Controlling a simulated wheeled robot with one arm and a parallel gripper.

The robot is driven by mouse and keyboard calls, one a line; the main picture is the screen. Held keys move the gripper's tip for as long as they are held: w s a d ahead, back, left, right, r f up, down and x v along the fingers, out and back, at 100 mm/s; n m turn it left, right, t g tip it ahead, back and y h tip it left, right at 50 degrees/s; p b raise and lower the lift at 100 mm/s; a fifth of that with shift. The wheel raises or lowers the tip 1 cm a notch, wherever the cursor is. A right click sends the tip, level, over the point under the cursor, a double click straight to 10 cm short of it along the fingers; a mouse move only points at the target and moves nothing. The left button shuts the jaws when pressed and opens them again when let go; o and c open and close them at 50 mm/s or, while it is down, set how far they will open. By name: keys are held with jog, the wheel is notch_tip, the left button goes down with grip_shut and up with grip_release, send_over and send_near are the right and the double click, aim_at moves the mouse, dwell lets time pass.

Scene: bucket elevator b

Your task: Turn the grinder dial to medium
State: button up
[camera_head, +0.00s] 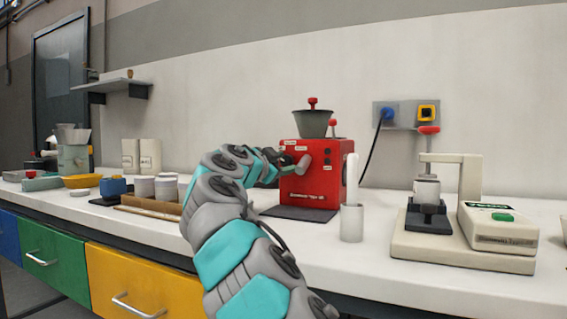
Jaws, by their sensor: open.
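The red grinder (330,185) stands on the white counter, with a grey hopper (312,124) and a red knob on top. Its front carries several small pale labels. A light grey dial or pointer (303,163) shows on the front, at the end of my arm; its setting is too small to read. My gripper (291,167) is at the left part of the grinder's front, right beside this piece. It is open, but its fingers are small and partly hidden by my arm. I cannot tell whether it touches the dial.
A white cup with a tall pale handle (351,222) stands just right of the grinder. A white machine (470,240) stands farther right. A blue plug (386,115) with a dark cable is on the wall. Canisters (166,188) and a brown tray are left of my arm.

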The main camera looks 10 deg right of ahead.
grip_shut()
jog(key=shift+f+n, duration=0.1)
jog(key=shift+n, duration=0.2)
dwell(0.3)
jog(key=shift+n+b, duration=0.5)
jog(key=shift+n, duration=0.1)
jog(key=n, duration=0.3)
jog(key=shift+d+n, duration=0.1)
jog(key=shift+n, duration=0.2)
jog(key=n+p, duration=0.1)
jog(key=n, duration=0.4)
jog(key=shift+n+t, duration=0.3)
jog(key=shift+n, duration=0.4)
